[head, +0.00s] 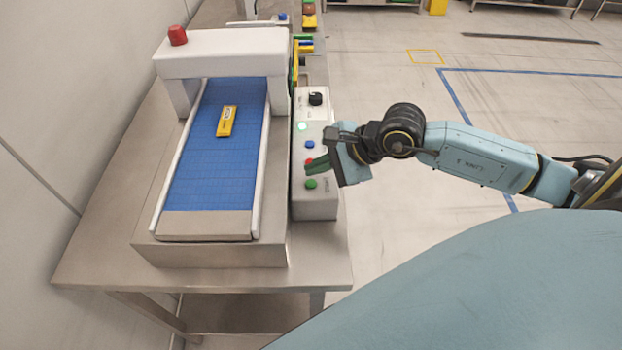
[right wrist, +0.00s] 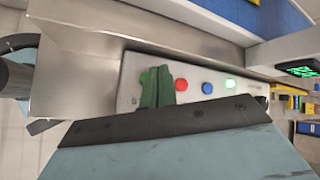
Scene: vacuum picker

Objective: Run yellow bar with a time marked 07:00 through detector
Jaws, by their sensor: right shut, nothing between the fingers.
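A yellow bar (head: 226,121) lies on the blue conveyor belt (head: 212,180), in front of the white detector arch (head: 222,52). The time on its label is too small to read. The control box (head: 314,207) beside the belt has a green button (head: 310,184), a red button, a blue button (head: 309,144), a lit green lamp (head: 302,126) and a black knob. My right gripper (head: 312,165) is shut and empty over the box, close to the red and green buttons. In the right wrist view its green fingers (right wrist: 156,88) are together beside the red button (right wrist: 181,84). My left gripper is out of view.
A red beacon (head: 177,36) sits on top of the arch. Several coloured items stand behind the control box near the arch. A green lit display (right wrist: 300,70) shows in the right wrist view. The floor to the right is open, and a wall runs along the left.

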